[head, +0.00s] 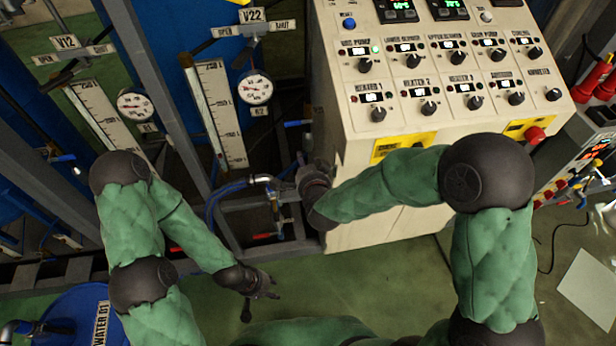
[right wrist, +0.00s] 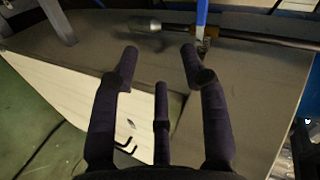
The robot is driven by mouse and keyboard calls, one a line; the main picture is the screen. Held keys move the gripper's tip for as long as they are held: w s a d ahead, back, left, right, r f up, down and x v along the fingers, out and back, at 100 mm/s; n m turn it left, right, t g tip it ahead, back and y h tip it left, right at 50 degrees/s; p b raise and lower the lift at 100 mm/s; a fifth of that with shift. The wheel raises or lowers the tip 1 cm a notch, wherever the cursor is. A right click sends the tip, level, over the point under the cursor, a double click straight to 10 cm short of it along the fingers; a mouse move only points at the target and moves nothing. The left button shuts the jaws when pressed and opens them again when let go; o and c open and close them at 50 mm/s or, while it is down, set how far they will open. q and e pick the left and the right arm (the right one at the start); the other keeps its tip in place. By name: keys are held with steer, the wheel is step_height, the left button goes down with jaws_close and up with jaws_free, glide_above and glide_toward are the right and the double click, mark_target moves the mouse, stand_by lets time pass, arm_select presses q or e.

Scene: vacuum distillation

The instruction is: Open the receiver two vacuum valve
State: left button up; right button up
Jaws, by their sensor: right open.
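The plate labelled V22 (head: 252,15) with OPEN and SHUT arms stands at the top of the head view, above the R2 gauge (head: 255,88). A valve with an upright blue lever (right wrist: 202,14) sits on a pipe in the right wrist view. I cannot tell which label belongs to it. My right gripper (right wrist: 160,58) is open and empty, its fingers pointing toward that pipe, apart from the lever. In the head view my right gripper (head: 302,172) is beside the console's left side, partly hidden. My left gripper (head: 262,294) is open and empty, low over the floor.
The control console (head: 390,170) with knobs and displays stands close to my right gripper. A metal frame with pipes (head: 262,182) runs on its left. The V12 plate (head: 66,42) and a blue drum (head: 70,312) are farther left. Green floor (head: 350,290) is free in front.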

steer(key=shift+s+d+f, duration=0.1)
steer(key=shift+s+f, duration=0.15)
steer(key=shift+f, duration=0.3)
steer(key=shift+s+d+f, duration=0.1)
steer(key=shift+s+f, duration=0.1)
steer(key=shift+f, duration=0.35)
steer(key=shift+c, duration=0.3)
steer(key=shift+r, duration=0.1)
jaws_close()
step_height(320, 180, up, 14)
steer(key=w+a+r+m+t+y+p, duration=0.1)
steer(key=w+a+t+y+p, duration=0.1)
steer(key=y+p, duration=0.1)
steer(key=t+y+p, duration=0.1)
steer(key=y+p, duration=0.1)
steer(key=y, duration=0.1)
glide_toward(251, 52)
steer(key=s+d, duration=0.6)
steer(key=shift+m, duration=0.3)
steer(key=shift+s+a+p+x, duration=0.15)
steer(key=shift+a+x, duration=0.3)
steer(key=shift+x, duration=1.7)
steer(key=shift+s+a+p+x, duration=0.1)
steer(key=shift+s+a+x, duration=0.25)
steer(key=shift+x, duration=1.85)
steer(key=shift+s+a+p+x, duration=0.1)
steer(key=shift+a+x, duration=0.4)
steer(key=shift+x, duration=1.65)
